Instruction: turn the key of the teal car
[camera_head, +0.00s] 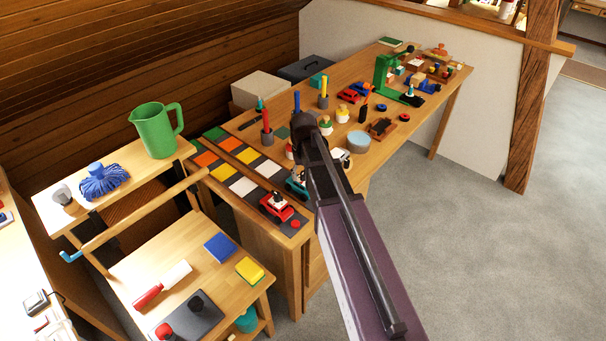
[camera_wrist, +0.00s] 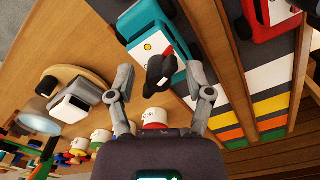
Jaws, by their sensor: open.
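The teal car (camera_wrist: 146,28) lies at the top middle of the wrist view, with a white panel and a yellow round mark. A dark, knob-like piece (camera_wrist: 160,73), which looks like its key, stands out from the car towards my gripper. My gripper (camera_wrist: 160,80) is open, with one finger on each side of this dark piece; I cannot tell whether either finger touches it. In the head view the teal car (camera_head: 295,184) shows only in part beside my arm, near the bench's front edge. My fingers are hidden there.
A red car (camera_head: 276,206) stands close by on the coloured squares (camera_head: 243,187). Pots and pen holders (camera_head: 266,136) crowd the bench behind. Grey floor (camera_head: 440,250) is clear at right.

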